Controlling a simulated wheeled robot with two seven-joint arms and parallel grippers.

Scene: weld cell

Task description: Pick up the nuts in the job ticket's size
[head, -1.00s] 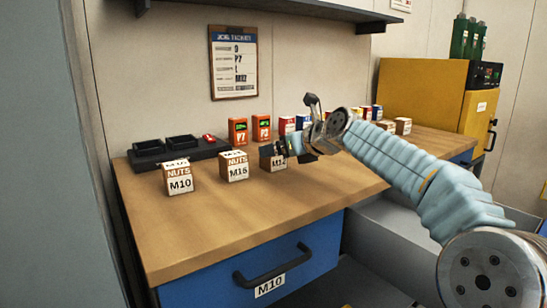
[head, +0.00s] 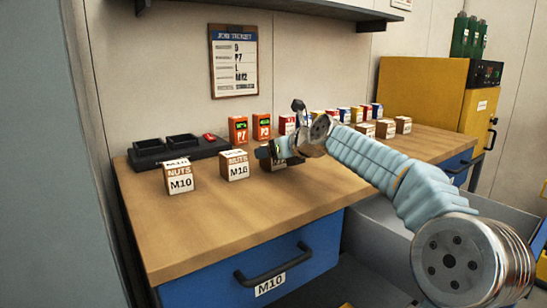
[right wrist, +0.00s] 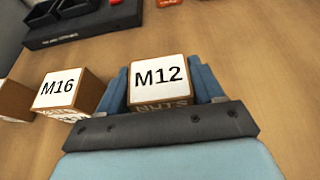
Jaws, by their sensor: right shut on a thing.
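The job ticket (head: 234,62) hangs on the back wall, and one of its lines reads M12. The M12 nuts box (right wrist: 158,76) is between the blue fingers of my right gripper (right wrist: 161,88), its top label facing the wrist camera. In the head view the gripper (head: 283,150) covers most of that box. I cannot tell whether the box still touches the bench. The M16 nuts box (head: 234,166) stands just left of it, also in the right wrist view (right wrist: 66,90). The M10 nuts box (head: 180,178) stands further left. My left gripper is not in view.
A black tray (head: 150,156) sits at the bench's back left. Orange P7 (head: 238,130) and P3 (head: 262,128) boxes stand by the wall. More small boxes (head: 385,129) stand to the right, before a yellow cabinet (head: 420,88). The wooden bench top (head: 240,215) is clear in front.

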